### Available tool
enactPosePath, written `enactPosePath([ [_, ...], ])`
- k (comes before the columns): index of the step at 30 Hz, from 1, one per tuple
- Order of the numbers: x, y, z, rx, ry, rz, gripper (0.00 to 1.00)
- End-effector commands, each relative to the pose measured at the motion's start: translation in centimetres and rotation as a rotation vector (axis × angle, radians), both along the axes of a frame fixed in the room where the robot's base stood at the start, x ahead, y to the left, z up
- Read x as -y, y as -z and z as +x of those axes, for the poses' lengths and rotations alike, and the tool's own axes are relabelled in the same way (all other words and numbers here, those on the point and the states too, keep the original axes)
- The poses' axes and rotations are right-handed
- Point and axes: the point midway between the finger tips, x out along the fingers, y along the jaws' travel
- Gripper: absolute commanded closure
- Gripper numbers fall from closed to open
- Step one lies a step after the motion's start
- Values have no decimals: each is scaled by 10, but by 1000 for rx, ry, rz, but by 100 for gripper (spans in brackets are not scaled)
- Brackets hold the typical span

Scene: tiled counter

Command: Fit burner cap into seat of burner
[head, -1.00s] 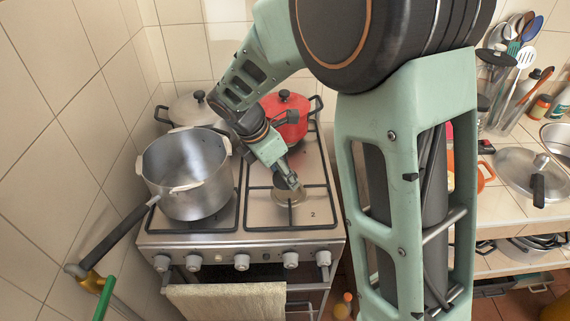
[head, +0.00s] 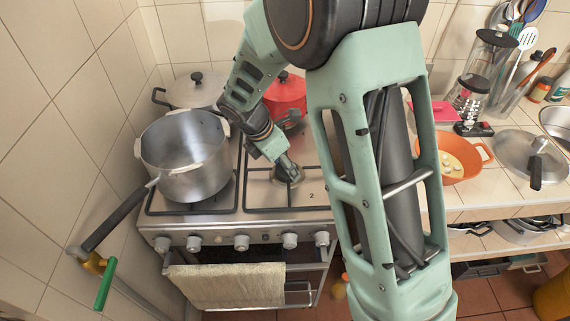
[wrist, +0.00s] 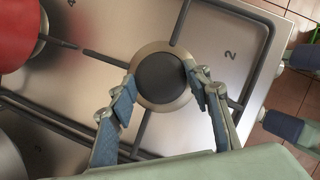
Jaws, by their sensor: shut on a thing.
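The burner cap (wrist: 162,79) is a dark round disc in the wrist view, between the fingertips of my gripper (wrist: 163,84). My gripper is shut on it. The burner (wrist: 160,46) shows as a metallic ring around the cap in this view, close beneath it. I cannot tell whether the cap is down in the seat or just above it. In the head view my gripper (head: 290,172) points down at the front right burner, and the fingers hide the cap there.
Dark grate bars (wrist: 181,22) surround the burner. A large grey pot (head: 185,180) stands on the left burner, a red pot (head: 287,96) behind, and a lidded pot (head: 195,92) at back left. An orange pan (head: 463,165) sits on the right counter.

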Motion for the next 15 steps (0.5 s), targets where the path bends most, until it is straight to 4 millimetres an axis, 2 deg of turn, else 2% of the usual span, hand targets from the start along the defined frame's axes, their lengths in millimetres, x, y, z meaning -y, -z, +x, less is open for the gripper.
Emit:
enactPosePath([
  [8, 0, 6, 0, -1, 0, -1, 85],
  [9, 0, 7, 0, -1, 0, 0, 52],
  [13, 0, 7, -1, -2, 1, 0, 38],
  [15, 0, 7, -1, -2, 1, 0, 38],
])
